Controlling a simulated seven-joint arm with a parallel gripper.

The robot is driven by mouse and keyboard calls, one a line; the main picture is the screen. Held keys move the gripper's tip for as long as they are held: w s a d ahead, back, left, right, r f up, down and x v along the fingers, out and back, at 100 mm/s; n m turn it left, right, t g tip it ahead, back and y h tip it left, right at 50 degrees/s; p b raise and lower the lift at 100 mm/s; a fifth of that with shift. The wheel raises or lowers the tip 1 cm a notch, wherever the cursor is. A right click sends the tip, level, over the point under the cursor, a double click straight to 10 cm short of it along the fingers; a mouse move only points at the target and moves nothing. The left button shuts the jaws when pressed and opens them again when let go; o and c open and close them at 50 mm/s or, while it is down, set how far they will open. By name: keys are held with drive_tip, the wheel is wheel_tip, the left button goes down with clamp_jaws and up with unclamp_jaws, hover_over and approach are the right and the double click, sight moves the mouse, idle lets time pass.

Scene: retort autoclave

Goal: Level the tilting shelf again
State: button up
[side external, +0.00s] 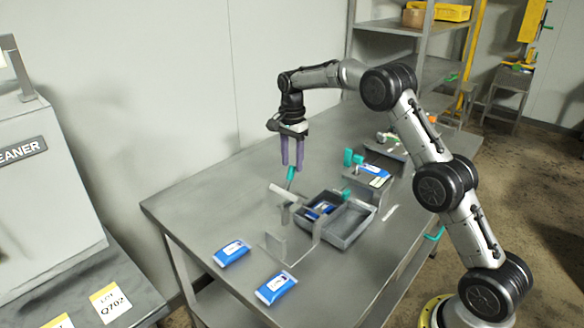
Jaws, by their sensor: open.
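My gripper (292,168) points straight down over the table, its two purple fingers apart and empty. A teal-tipped lever (291,174) stands just below or behind the fingertips; I cannot tell whether they touch it. A light grey bar (283,192) lies at a slant by the lever's foot, beside a grey two-compartment tray (357,233). I cannot tell for certain which part is the tilting shelf. A blue packet (321,209) lies in the tray's left compartment; the right one looks empty. A grey platform (361,181) with teal parts stands behind, carrying a blue-and-white packet (374,171).
Two blue packets (231,253) (275,288) lie at the table's front left. A thin upright metal bracket (276,246) stands between them and the tray. The table's left part (200,200) is clear. A storage rack (420,40) stands behind.

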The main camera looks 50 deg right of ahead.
drive_tip(key=shift+f, duration=1.3)
drive_tip(key=shift+c, duration=0.3)
clamp_jaws()
